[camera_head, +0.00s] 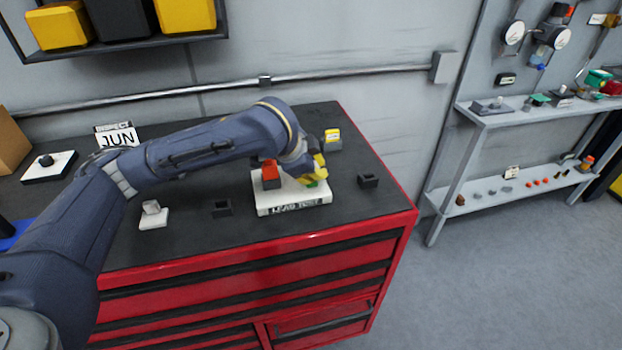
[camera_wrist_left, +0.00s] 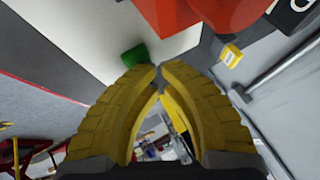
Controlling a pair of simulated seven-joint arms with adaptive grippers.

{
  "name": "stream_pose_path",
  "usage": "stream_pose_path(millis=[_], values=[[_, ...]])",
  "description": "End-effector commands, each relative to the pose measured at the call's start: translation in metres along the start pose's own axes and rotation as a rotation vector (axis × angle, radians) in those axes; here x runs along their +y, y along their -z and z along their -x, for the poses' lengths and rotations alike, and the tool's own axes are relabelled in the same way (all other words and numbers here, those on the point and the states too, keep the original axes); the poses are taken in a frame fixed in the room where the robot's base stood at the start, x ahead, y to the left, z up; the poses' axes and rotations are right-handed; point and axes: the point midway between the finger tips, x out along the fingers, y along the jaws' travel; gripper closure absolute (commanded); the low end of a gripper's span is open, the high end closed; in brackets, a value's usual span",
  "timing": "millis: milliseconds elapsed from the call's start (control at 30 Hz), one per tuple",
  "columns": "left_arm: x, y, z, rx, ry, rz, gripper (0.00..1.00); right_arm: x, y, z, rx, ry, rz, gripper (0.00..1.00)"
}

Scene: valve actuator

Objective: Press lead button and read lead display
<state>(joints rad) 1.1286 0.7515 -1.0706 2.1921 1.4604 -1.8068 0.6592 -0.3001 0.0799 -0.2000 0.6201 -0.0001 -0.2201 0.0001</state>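The white lead tester base (camera_head: 290,197) sits on the dark bench top, with a "LEAD TEST" label on its front. A green button (camera_head: 312,184) is at its right side, and it also shows in the left wrist view (camera_wrist_left: 135,55). A red block (camera_head: 270,172) stands on the left of the base. My left gripper (camera_head: 318,168) has yellow fingers, angled down over the button. In the left wrist view its fingertips (camera_wrist_left: 158,70) meet with nothing between them, close beside the button; contact cannot be told. I cannot make out a lit display or reading. My right gripper is not in view.
A yellow-topped block (camera_head: 332,138) stands behind the base. Small dark holders (camera_head: 368,181) (camera_head: 222,208) flank it. A small white stand (camera_head: 153,215) is further left. The red cabinet's right edge is near; grey shelves (camera_head: 530,110) stand beyond.

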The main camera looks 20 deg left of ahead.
Motion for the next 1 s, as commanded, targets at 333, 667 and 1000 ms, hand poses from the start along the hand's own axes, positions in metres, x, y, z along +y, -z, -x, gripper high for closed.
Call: stream_pose_path(millis=[333,667,1000], values=[[0.001,-0.001,-0.001,-0.002,0.0,0.0,1.0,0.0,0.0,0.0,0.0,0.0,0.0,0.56],[-0.003,0.003,0.005,-0.001,0.001,0.0,1.0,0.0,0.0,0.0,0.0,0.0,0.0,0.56],[-0.008,0.007,0.014,-0.001,0.0,-0.001,1.0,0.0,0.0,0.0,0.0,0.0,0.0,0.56]])
